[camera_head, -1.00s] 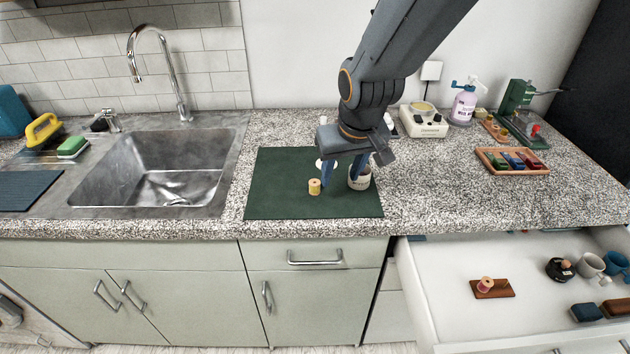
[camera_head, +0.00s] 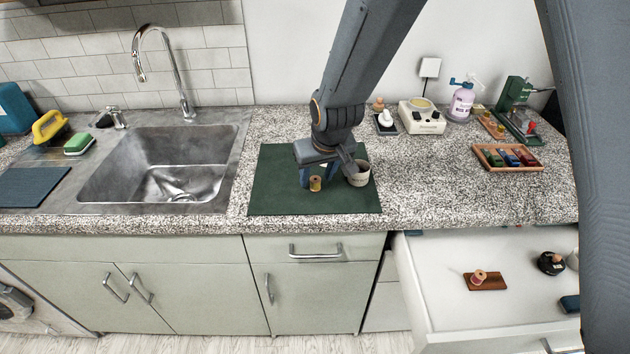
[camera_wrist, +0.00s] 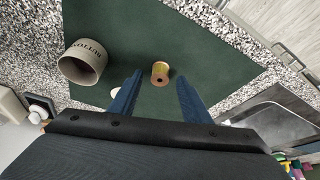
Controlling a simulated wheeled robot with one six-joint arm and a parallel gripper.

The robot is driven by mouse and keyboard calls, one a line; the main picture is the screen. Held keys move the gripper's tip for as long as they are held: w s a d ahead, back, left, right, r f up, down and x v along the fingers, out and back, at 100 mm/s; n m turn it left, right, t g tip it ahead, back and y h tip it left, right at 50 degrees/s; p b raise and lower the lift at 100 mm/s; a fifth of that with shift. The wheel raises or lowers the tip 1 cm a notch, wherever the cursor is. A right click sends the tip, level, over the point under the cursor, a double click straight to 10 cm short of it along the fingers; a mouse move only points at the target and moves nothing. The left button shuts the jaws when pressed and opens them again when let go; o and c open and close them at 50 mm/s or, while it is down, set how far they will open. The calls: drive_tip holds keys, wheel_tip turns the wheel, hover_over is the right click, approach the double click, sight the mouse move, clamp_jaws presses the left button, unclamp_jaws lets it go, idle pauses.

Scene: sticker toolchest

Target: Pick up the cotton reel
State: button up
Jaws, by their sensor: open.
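A small cotton reel (camera_head: 315,184) with yellowish thread stands on the dark green mat (camera_head: 275,199) on the counter. It also shows in the wrist view (camera_wrist: 160,73), in line with the gap between the blue fingers and a little beyond their tips. My gripper (camera_head: 317,176) is open and empty, pointing down just above and behind the reel. Its two fingers (camera_wrist: 157,87) are on either side of the reel's line in the wrist view. A second reel (camera_head: 479,275) lies on a brown block in the open drawer.
A cream buttons pot (camera_head: 358,175) stands right of the reel, close to my gripper. A small white round thing (camera_wrist: 116,92) is partly hidden by a finger. The sink (camera_head: 170,165) is left of the mat. The open drawer (camera_head: 445,290) juts out at the right.

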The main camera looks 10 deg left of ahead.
sight(316, 181)
drive_tip(key=shift+w+a+f, duration=0.1)
drive_tip(key=shift+w+f, duration=0.05)
drive_tip(key=shift+f, duration=0.3)
drive_tip(key=shift+c, duration=0.2)
clamp_jaws()
drive_tip(key=shift+r, duration=0.15)
wheel_tip(316, 181, up, 10)
drive_tip(key=b, duration=0.2)
drive_tip(key=shift+b, duration=0.3)
